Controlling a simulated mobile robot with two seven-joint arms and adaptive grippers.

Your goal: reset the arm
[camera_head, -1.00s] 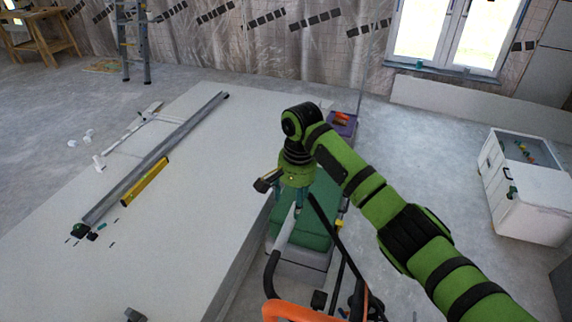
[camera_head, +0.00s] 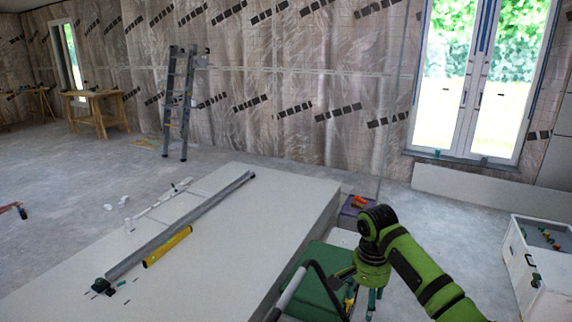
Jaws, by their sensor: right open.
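My right arm (camera_head: 425,272), green with black bands, comes in from the lower right. Its gripper (camera_head: 362,303) points down and is open, with no object visible between the fingers. It is in front of or over the green-topped case (camera_head: 316,272) beside the stack of white panels; I cannot tell whether it touches anything. My left arm and gripper are not in view.
The large white panel stack (camera_head: 235,225) carries a long metal profile (camera_head: 185,222) and a yellow level (camera_head: 167,246). A purple box (camera_head: 353,206) stands behind my gripper. A white cabinet (camera_head: 540,270) is at the right. A ladder (camera_head: 178,105) stands by the far wall, with open floor before it.

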